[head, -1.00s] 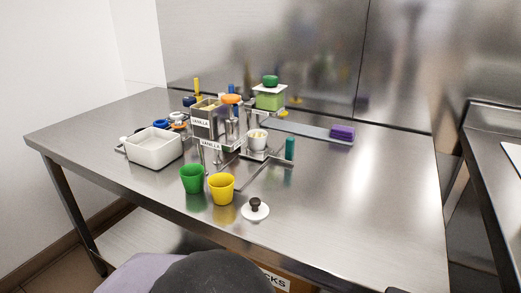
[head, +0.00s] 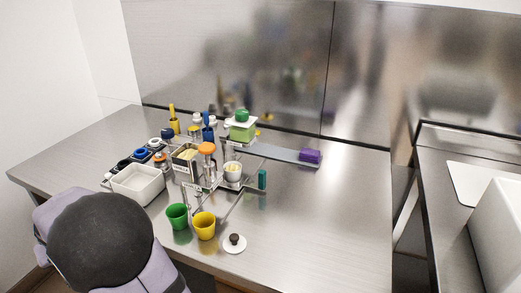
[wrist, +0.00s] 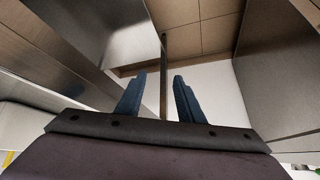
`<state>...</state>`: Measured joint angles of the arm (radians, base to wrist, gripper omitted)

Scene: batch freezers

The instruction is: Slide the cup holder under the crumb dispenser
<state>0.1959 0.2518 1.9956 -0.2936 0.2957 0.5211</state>
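A white cup (head: 233,168) with pale contents stands in the cup holder (head: 231,182), a small metal carrier on the rail frame in the middle of the table. The likely crumb dispenser is the green box with a green knob (head: 241,128), raised on a stand behind and slightly right of the cup. The cup appears in front of it, not under it. My gripper (wrist: 158,98) shows in the wrist view with two blue fingers apart and nothing between them. It is away from the task objects. In the head view, my dark arm part covers the table's front left.
A green cup (head: 177,216), a yellow cup (head: 204,226) and a white lid with dark knob (head: 234,243) stand at the front. A white tub (head: 138,185) is left, with several bottles behind. A purple block (head: 310,156) lies right. The table's right side is clear.

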